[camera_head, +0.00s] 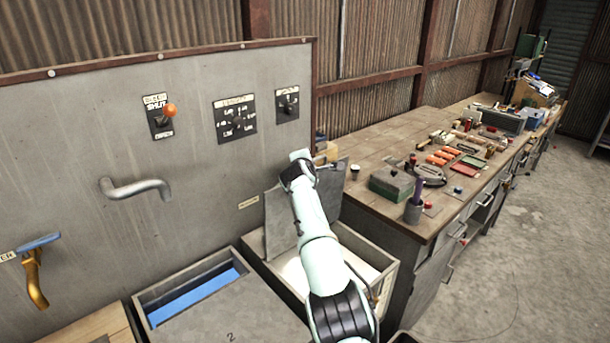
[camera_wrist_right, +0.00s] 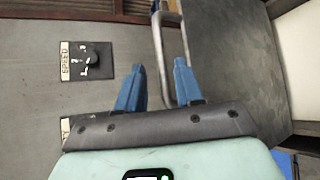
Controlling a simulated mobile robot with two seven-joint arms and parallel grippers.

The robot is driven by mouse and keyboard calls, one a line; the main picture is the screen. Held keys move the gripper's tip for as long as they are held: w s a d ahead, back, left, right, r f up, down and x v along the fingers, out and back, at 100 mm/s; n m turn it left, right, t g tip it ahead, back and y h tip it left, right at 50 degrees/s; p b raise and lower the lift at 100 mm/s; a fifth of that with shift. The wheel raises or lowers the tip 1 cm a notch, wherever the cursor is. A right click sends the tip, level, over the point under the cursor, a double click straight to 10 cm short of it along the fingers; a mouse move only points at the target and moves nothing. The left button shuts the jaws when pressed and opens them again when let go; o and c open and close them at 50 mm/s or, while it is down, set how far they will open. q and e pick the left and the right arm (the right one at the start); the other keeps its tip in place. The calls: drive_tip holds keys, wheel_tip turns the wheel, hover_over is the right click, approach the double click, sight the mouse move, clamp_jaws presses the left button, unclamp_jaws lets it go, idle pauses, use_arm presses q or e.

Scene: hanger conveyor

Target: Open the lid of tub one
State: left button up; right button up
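In the head view, a grey lid (camera_head: 279,220) stands raised, steeply tilted, at the back of the right-hand tub (camera_head: 383,283). Its pale inside shows; no number is visible on it. My right arm reaches over this tub, its wrist by the lid's top edge, hiding part of both. In the right wrist view, my right gripper (camera_wrist_right: 160,66) has its blue fingers apart. A bent metal bar handle (camera_wrist_right: 164,50) runs along the dark grey lid (camera_wrist_right: 225,50), between and behind the fingers; I cannot tell whether they touch it. My left gripper is not in view.
A tub (camera_head: 140,296) with a lid marked 2 (camera_head: 238,318) shows blue inside. A cluttered workbench (camera_head: 375,150) stands at right, close to my arm.

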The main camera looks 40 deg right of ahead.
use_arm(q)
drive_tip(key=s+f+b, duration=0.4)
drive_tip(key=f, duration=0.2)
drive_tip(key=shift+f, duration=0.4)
use_arm(e)
drive_tip(key=v, duration=0.9)
drive_tip(key=shift+s+a, duration=0.2)
drive_tip(key=shift+s, duration=0.2)
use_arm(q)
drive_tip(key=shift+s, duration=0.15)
